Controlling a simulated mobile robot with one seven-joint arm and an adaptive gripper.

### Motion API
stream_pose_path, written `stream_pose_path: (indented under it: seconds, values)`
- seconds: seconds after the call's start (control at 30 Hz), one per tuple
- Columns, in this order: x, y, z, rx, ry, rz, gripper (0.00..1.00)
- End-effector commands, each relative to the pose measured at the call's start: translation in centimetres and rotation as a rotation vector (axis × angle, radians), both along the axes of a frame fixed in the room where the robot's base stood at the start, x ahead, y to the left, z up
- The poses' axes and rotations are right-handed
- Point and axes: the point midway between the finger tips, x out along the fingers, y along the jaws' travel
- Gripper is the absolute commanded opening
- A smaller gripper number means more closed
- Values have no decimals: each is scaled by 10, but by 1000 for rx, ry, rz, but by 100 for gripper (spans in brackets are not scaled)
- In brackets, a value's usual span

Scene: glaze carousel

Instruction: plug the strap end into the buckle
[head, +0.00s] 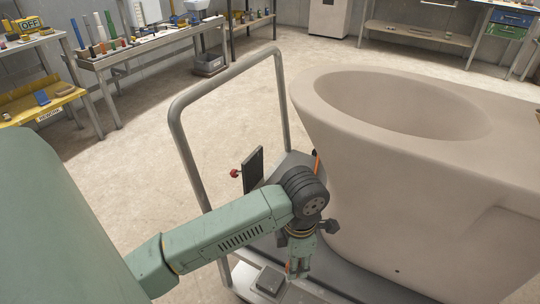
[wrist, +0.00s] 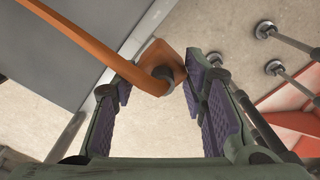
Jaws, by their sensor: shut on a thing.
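The orange strap (wrist: 95,38) runs in from the upper left of the wrist view and bends down to its end. The strap end (wrist: 172,52) is an orange plate with a dark round stud, between the fingertips of my gripper (wrist: 157,86), which is shut on it. In the head view my gripper (head: 299,262) points down beside the bowl, low over the trolley's near edge. A bit of orange shows at its fingers. A dark block on a light plate, possibly the buckle (head: 269,280), sits just left of the gripper; its slot cannot be made out.
A large beige ceramic bowl (head: 420,180) fills the trolley deck right of my arm. The trolley's grey tube handle (head: 185,150) rises behind my arm, with a dark panel and red knob (head: 234,173) beside it. Benches line the walls; the floor to the left is clear.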

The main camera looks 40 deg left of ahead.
Motion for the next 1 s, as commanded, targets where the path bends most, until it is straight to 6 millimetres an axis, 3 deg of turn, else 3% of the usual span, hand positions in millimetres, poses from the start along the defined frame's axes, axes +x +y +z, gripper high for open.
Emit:
stream_pose_path:
  seconds: [0.1, 0.23, 0.67, 1.0]
  values:
    - [-22, 31, 8, -7, 2, 45, 15]
    - [-34, 45, 11, -9, 6, 59, 15]
    - [-35, 46, 9, -10, 7, 59, 15]
    - [-35, 46, -19, -11, 6, 59, 15]
